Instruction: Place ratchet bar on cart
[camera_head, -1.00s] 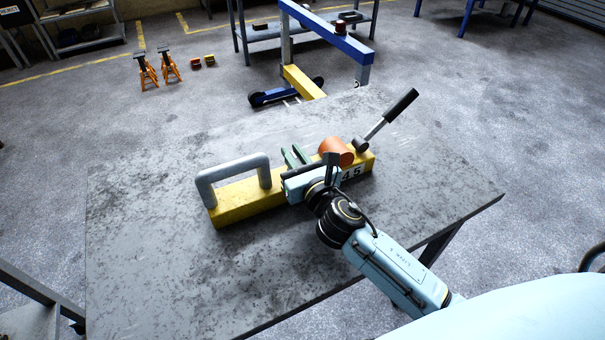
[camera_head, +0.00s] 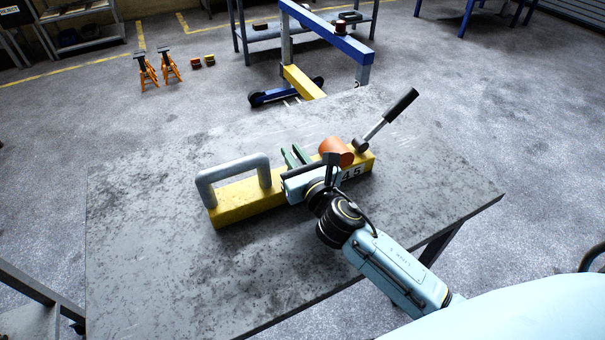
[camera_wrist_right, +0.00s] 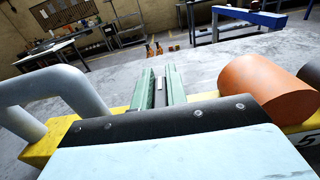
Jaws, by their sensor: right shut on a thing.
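A long yellow ratchet bar (camera_head: 238,208) lies on the grey metal table. It has a grey arched handle (camera_head: 232,173) at its left end, an orange cylinder (camera_head: 337,151) near its right end and a lever with a black grip (camera_head: 401,105). My right gripper (camera_head: 296,156) is across the bar's middle, between handle and cylinder. Its green fingers (camera_wrist_right: 160,90) also show in the right wrist view, close together. The gripper is shut on the bar; its body hides the contact. A blue and yellow wheeled frame (camera_head: 300,82), possibly the cart, stands on the floor behind the table. My left gripper is out of view.
The scuffed table top (camera_head: 150,265) is clear around the bar. Orange stands (camera_head: 147,70) are on the floor at the back left. A shelf (camera_head: 262,33) stands behind the wheeled frame. Open floor lies between the table and these things.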

